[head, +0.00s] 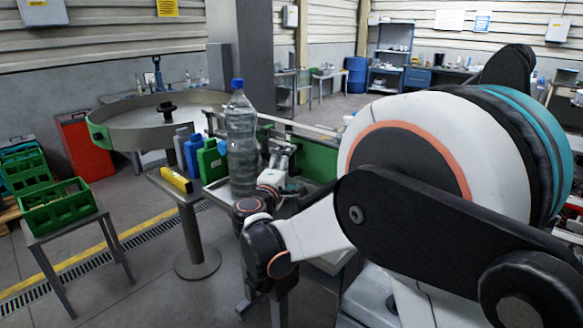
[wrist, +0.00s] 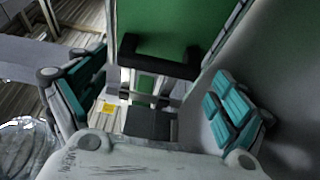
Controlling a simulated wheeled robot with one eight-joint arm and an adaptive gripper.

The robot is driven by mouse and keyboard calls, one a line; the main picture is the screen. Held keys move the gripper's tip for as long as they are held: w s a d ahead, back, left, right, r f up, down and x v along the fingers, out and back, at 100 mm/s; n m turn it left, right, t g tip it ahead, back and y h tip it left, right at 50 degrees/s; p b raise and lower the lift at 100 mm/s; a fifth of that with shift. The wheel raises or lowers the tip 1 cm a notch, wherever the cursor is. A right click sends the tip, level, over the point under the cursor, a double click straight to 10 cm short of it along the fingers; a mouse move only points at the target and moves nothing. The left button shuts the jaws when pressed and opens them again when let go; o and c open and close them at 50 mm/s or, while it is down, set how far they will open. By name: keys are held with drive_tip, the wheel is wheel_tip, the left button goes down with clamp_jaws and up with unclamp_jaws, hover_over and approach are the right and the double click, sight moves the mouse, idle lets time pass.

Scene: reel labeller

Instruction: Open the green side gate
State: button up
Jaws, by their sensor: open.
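The green side gate (wrist: 165,22) fills the top middle of the wrist view, with a dark bar handle (wrist: 160,54) across its lower part. The handle lies ahead of my gripper (wrist: 155,92), between the lines of its two teal-padded fingers. The fingers are spread wide with nothing held, and I see no contact with the handle. In the head view, a green panel (head: 317,160) shows behind my gripper (head: 284,148), partly hidden by my arm. I cannot tell from these views whether the gate stands ajar.
A large clear bottle with a blue cap (head: 241,135) stands close left of my gripper. Blue and green jugs (head: 211,161) and a yellow item (head: 176,179) are left of it. A round metal table (head: 165,122) and green crate (head: 58,207) lie farther left.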

sight(291, 163)
drive_tip(key=shift+b+x, duration=0.4)
drive_tip(key=shift+x, duration=1.65)
